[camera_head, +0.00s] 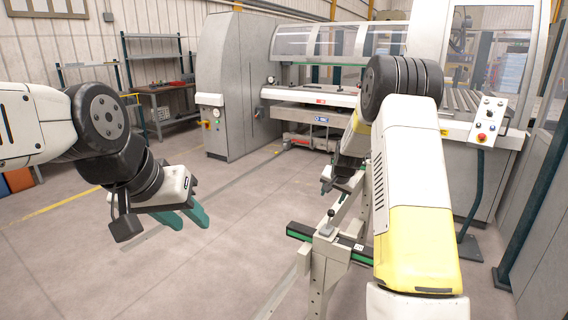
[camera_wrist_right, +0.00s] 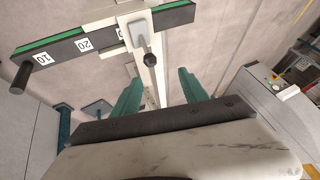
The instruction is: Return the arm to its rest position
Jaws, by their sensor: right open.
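My right arm (camera_head: 413,165) reaches forward and bends down over the stand in the head view. My right gripper (camera_head: 326,181) is partly hidden behind the arm. My left gripper (camera_head: 190,220) hangs at the left over bare floor.
A stand with a green-edged scale bar (camera_head: 325,245) is close to my right arm; the bar (camera_wrist_right: 100,37) also shows in the right wrist view. The panel bender (camera_head: 240,90) and control panel (camera_head: 486,118) stand behind. The left floor is clear.

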